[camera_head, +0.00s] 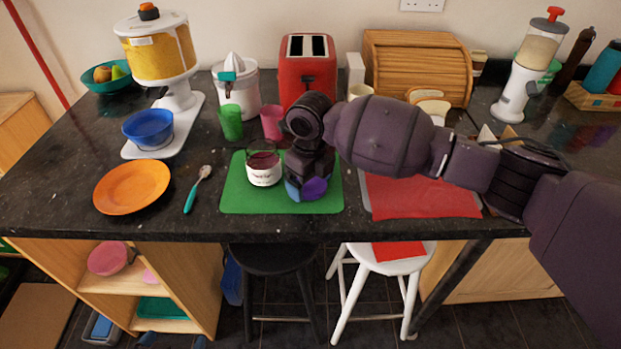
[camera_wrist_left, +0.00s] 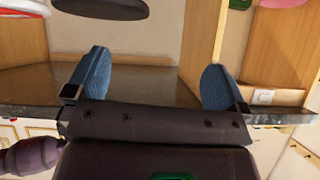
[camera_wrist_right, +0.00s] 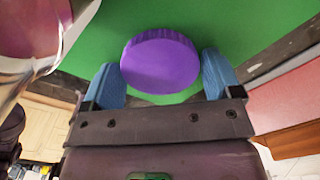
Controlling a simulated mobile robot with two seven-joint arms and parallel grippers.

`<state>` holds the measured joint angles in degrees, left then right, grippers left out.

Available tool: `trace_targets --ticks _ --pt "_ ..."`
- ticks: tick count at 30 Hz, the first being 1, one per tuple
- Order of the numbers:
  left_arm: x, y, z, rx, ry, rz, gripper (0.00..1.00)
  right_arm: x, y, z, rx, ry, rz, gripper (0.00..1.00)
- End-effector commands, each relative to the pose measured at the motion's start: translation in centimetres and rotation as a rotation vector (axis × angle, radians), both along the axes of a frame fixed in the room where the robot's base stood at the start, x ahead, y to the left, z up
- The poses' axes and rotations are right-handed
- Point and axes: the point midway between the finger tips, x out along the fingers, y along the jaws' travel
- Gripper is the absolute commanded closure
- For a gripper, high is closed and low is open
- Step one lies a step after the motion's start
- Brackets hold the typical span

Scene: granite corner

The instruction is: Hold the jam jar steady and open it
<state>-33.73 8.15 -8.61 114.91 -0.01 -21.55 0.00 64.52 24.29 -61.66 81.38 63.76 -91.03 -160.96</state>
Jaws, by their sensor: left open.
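The jam jar (camera_head: 264,175) stands upright and open on the green mat (camera_head: 235,195), with dark jam in it and a white label. Part of its glass shows at the left of the right wrist view (camera_wrist_right: 35,60). My right gripper (camera_head: 305,188) is beside the jar, to its right, low over the mat. Its blue fingers sit on both sides of the purple lid (camera_wrist_right: 160,62), shut on it.
An orange plate (camera_head: 132,187) and a spoon (camera_head: 197,188) lie left of the mat. A green cup (camera_head: 231,122) and a pink cup (camera_head: 272,122) stand behind it. A red cloth (camera_head: 420,197) lies to the right, under my right arm. The worktop's front edge is close.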

Motion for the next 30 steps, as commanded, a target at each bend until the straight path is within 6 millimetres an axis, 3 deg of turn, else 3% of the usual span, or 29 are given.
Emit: trace_targets --ticks 3,14,30 --pt "0.0 0.0 0.0 0.000 0.000 0.000 0.00 0.0 0.0 0.0 -0.001 -0.001 0.000 0.00" --pt "-0.3 0.1 0.1 0.001 0.004 0.002 0.00 0.1 0.0 1.1 0.000 -0.003 0.000 0.00" --pt "-0.8 0.2 0.0 0.002 0.014 0.005 0.00 0.1 0.0 10.5 0.000 -0.004 0.000 0.00"
